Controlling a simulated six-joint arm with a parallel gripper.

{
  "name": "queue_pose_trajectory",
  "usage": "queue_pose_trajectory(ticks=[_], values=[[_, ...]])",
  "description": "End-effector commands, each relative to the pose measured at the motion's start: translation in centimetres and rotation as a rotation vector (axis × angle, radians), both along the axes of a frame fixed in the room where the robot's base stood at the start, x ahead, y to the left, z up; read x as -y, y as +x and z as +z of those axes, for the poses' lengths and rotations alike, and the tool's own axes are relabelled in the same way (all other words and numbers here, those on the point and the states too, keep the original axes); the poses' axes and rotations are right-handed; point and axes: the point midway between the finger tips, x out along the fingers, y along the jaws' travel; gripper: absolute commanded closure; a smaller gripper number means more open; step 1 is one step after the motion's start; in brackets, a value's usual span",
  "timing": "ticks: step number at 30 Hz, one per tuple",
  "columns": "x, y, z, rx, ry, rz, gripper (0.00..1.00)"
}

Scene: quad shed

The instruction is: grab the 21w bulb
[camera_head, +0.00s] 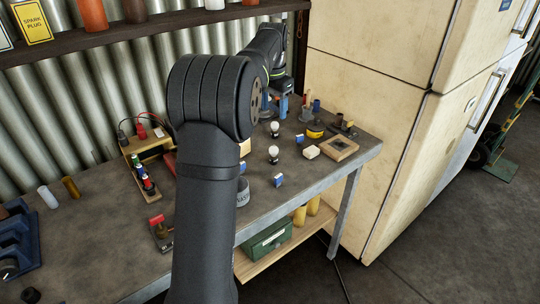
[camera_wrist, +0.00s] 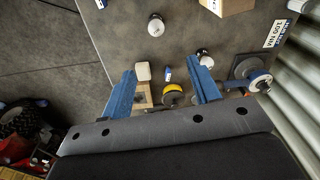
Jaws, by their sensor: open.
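Two pale round bulbs with dark bases stand on the workbench (camera_head: 225,210): a nearer bulb (camera_head: 273,153) and a farther bulb (camera_head: 274,127). The wrist view also shows two bulbs, one at the top (camera_wrist: 155,26) and one beside the right finger (camera_wrist: 204,57). I cannot read a wattage on either, so I cannot tell which is 21W. My gripper (camera_wrist: 161,65) is open and empty, its two blue fingers spread above the bench. In the head view my gripper (camera_head: 283,106) is at the far part of the bench, partly hidden by my arm.
Small blue-and-white pieces (camera_head: 278,180) stand near the bulbs. A white block (camera_head: 312,152), a wooden tray (camera_head: 339,149) and a yellow roll (camera_head: 315,131) lie to the right. A cream cabinet (camera_head: 375,120) stands at the bench's right end.

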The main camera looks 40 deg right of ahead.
Motion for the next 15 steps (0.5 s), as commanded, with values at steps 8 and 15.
queue_pose_trajectory(ticks=[8, 15], values=[[-2.5, -2.0, -1.2, 0.082, -0.208, 0.39, 0.44], [-3.4, -2.8, -2.0, 0.095, -0.303, 0.54, 0.44]])
